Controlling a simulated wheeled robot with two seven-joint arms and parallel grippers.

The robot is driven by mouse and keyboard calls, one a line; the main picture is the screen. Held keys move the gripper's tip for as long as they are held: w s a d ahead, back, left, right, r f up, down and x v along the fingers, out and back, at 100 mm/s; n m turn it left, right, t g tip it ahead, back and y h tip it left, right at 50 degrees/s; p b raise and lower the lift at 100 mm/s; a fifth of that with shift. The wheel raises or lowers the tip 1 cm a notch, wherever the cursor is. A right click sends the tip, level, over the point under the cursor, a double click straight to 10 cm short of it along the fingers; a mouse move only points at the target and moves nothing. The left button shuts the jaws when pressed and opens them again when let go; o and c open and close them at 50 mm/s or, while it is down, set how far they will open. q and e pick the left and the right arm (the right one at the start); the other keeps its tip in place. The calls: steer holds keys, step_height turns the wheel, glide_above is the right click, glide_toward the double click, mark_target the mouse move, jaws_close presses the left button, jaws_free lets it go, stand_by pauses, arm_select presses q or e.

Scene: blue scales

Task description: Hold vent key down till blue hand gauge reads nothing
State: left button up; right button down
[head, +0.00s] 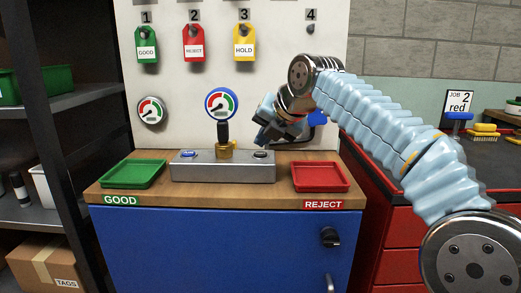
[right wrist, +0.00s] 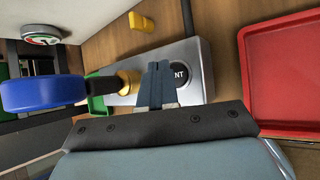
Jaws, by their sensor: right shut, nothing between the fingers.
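The blue-rimmed hand gauge (head: 222,103) stands upright on a brass fitting on the grey block (head: 222,172). Its needle is too small to read surely; the right wrist view shows the gauge (right wrist: 45,92) only from its edge. The vent key is a dark round button (head: 261,154) at the block's right end. In the right wrist view the vent key (right wrist: 181,75) shows the letters "NT", partly covered by my fingers. My right gripper (head: 259,142) is shut and empty, its tips (right wrist: 158,66) close beside the key; I cannot tell whether they touch. My left gripper is out of view.
A green tray (head: 133,174) lies left of the block and a red tray (head: 320,177) right of it. A second button (head: 190,154) sits at the block's left end. A grey-rimmed gauge (head: 151,111) and coloured tags hang on the panel behind.

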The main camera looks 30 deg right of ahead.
mark_target(263, 155)
steer(key=shift+r, duration=0.1)
step_height(263, 155, up, 5)
steer(key=p, duration=0.4)
steer(key=shift+p, duration=0.4)
stand_by(0.4)
